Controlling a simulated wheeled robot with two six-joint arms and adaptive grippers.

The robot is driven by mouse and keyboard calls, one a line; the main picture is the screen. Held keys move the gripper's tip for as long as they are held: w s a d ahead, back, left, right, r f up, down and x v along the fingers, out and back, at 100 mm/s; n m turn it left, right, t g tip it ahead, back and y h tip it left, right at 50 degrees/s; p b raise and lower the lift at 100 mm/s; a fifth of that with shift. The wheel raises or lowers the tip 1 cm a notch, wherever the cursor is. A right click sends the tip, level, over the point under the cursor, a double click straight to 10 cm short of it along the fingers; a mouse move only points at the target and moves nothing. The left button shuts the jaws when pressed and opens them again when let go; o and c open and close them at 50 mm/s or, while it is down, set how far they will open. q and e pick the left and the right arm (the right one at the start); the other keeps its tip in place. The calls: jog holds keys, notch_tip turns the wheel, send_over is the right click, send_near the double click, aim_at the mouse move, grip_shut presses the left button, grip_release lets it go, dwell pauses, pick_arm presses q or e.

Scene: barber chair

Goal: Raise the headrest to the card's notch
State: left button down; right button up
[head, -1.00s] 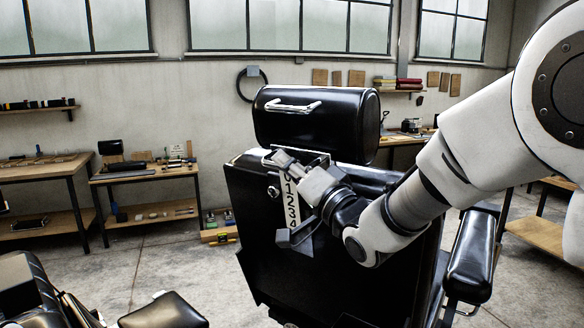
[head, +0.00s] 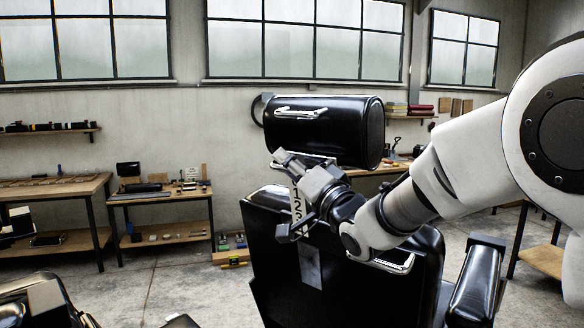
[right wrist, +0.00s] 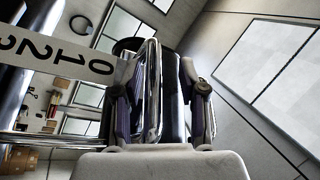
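The black headrest (head: 335,128) with a chrome handle (head: 298,113) stands above the black chair back (head: 262,245), with a gap between. My right gripper (head: 284,195) is at the strip, just below the headrest. Its fingers (right wrist: 160,95) are apart, on either side of a chrome bar (right wrist: 150,90); firm contact is unclear. A small white card (head: 190,174) stands on the back bench, print unreadable. My left gripper is not in view.
A grey plate (head: 312,266) is on the chair back. A black armrest (head: 477,275) is at right, close to my right arm. Benches (head: 160,196) line the back wall. Another black padded piece (head: 45,300) is at lower left.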

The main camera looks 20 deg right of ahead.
jog(key=v, duration=0.7)
jog(key=shift+s, duration=0.3)
jog(key=shift+w+d+f, duration=0.1)
jog(key=shift+w+f, duration=0.1)
jog(key=shift+f, duration=0.05)
jog(key=w+f+m+g+h+b, duration=0.1)
jog(key=w+f+g+b, duration=0.1)
jog(key=f, duration=1.1)
jog(key=w+f+m+g+h+b, duration=0.1)
jog(key=f+g+b, duration=0.1)
jog(key=f, duration=1.1)
jog(key=s+d+f+g+h+b, duration=0.1)
jog(key=s+f+g, duration=0.15)
jog(key=f, duration=0.85)
jog(key=s+d+f+g+b, duration=0.1)
jog(key=s+f+g, duration=0.15)
jog(key=f, duration=0.85)
jog(key=s+d+f+g+h+b, duration=0.2)
jog(key=s+f+g, duration=0.3)
jog(key=s+f, duration=1.15)
jog(key=s+d+f+n+g+h, duration=0.1)
jog(key=s+f+n+g, duration=0.2)
jog(key=s, duration=0.4)
jog(key=s+d+f+n+g, duration=0.1)
jog(key=s+f+n, duration=0.3)
jog(key=s, duration=0.4)
jog(key=shift+s+d+f+n+g+h+b, duration=0.2)
jog(key=shift+d+n+g+h+b, duration=0.2)
jog(key=shift+g, duration=0.5)
